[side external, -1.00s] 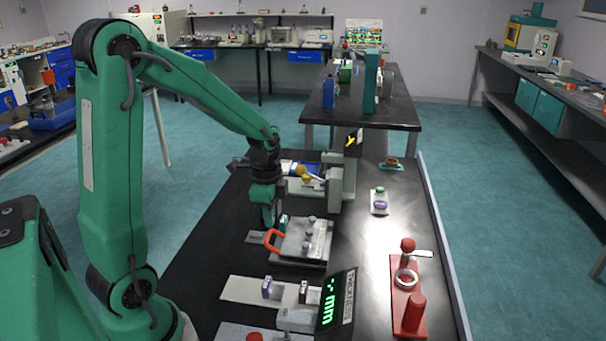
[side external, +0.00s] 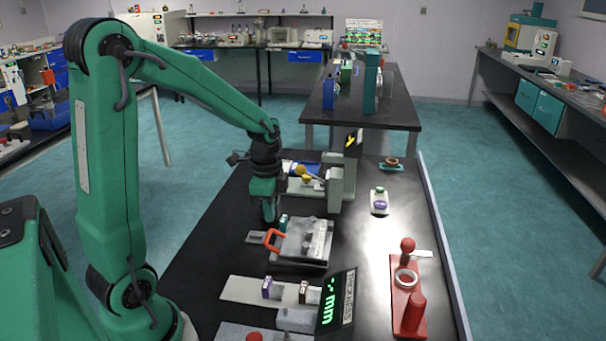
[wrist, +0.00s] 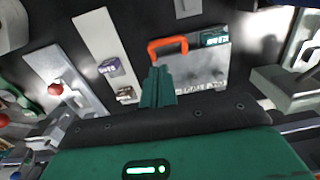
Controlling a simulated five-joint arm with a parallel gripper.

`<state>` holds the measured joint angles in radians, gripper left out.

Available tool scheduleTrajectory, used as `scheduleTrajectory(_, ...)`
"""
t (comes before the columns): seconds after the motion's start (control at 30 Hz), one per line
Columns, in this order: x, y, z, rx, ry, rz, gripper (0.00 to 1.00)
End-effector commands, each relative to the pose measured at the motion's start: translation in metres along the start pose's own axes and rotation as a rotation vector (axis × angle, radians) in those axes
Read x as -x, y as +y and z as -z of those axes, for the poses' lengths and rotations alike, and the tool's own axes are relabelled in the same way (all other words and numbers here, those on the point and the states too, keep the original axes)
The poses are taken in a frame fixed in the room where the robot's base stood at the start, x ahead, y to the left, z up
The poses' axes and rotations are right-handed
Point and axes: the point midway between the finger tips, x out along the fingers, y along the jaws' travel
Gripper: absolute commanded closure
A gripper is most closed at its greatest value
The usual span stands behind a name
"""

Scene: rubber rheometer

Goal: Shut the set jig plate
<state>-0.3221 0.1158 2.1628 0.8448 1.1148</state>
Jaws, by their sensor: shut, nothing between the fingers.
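The jig plate (side external: 300,238) is a light grey plate on a dark base on the black bench, with an orange-red loop handle (side external: 275,240) at its left side. A lettered strip (side external: 318,240) shows along its right part. In the wrist view the plate (wrist: 200,68) lies beyond my fingers, with the handle (wrist: 167,42) at its upper left. My gripper (side external: 268,218) is shut and empty, pointing down beside the plate, near the handle. In the wrist view its green fingers (wrist: 160,80) overlap the plate's left edge. Whether they touch it, I cannot tell.
A small green block (wrist: 213,38) is by the plate. A pale strip with two small blocks (side external: 266,288) and a green-digit mm display (side external: 335,302) stand in front. A grey instrument (side external: 335,185) is behind. A red stand (side external: 408,290) is right; bare bench lies between.

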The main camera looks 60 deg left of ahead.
Motion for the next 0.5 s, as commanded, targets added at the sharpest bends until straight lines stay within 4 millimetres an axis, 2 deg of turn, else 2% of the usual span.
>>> scheduleTrajectory(0.17, 0.02, 0.0, 0.003, 0.0, 0.001, 0.002, 1.0)
scheduleTrajectory(0.5, 0.013, 0.0, -0.045, 0.005, -0.002, 0.001, 1.0)
